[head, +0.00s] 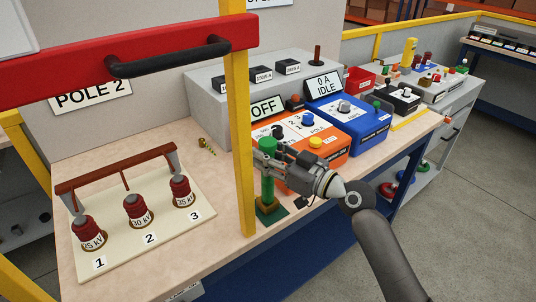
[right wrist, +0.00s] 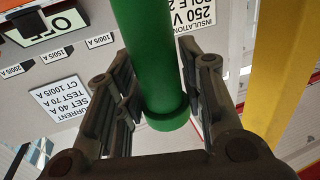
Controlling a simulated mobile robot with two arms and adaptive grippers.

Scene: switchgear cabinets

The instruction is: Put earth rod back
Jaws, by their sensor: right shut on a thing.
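The green earth rod (head: 267,182) stands upright at the front of the bench, just right of the yellow post. My right gripper (head: 266,160) is shut on it near its upper end. In the right wrist view the rod (right wrist: 150,55) lies between the dark fingers (right wrist: 160,105), and its wider collared end shows. A dark green square base (head: 272,213) is directly below the rod on the bench. I cannot tell whether the rod is seated in it or just above it. My left gripper is not in view.
A yellow post (head: 240,120) and a red bar (head: 130,50) with a black handle stand close left. An orange tester (head: 320,155) and a blue unit (head: 350,120) sit behind the gripper. A plate with three bushings (head: 140,235) lies at left.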

